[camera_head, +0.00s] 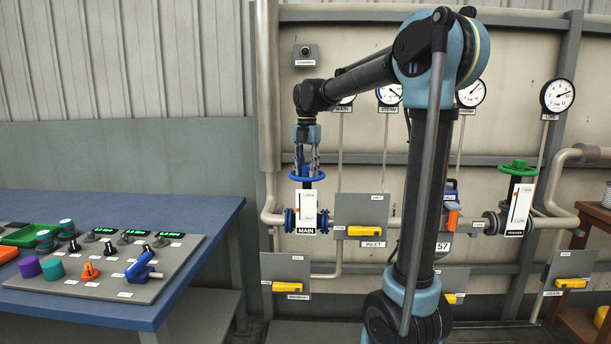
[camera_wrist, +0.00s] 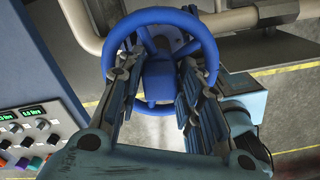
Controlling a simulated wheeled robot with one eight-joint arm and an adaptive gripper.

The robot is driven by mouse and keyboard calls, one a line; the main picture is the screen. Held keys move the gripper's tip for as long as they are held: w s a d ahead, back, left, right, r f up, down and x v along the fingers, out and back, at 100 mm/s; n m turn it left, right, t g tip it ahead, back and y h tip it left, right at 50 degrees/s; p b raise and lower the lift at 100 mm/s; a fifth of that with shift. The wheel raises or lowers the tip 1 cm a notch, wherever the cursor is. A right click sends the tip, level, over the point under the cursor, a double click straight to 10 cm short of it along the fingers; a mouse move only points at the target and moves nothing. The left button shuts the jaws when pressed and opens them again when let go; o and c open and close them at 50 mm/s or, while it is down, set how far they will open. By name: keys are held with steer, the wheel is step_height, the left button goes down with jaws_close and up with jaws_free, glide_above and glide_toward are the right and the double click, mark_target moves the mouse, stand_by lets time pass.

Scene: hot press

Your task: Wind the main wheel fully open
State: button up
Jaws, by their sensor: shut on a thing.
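The main wheel is a blue handwheel (camera_head: 293,174) lying flat on top of the valve labelled MAIN. In the wrist view its blue rim (camera_wrist: 160,14) and spokes fill the top centre. My gripper (camera_head: 307,164) points straight down over the wheel. In the wrist view my gripper (camera_wrist: 161,72) has one finger on each side of the hub, by the rim, and is shut on the wheel. A white indicator plate (camera_head: 306,205) with an OPEN end at the top stands below the wheel. Its pointer is too small to read surely.
A green handwheel (camera_head: 518,168) tops another valve at the right. Yellow-handled panels, such as the INLET one (camera_head: 361,231), sit beside the main valve. Gauges (camera_head: 557,96) line the wall. A blue table (camera_head: 205,212) with a control board (camera_head: 110,270) stands at the left.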

steer(key=n, duration=0.3)
steer(key=shift+s, duration=0.1)
steer(key=o, duration=0.9)
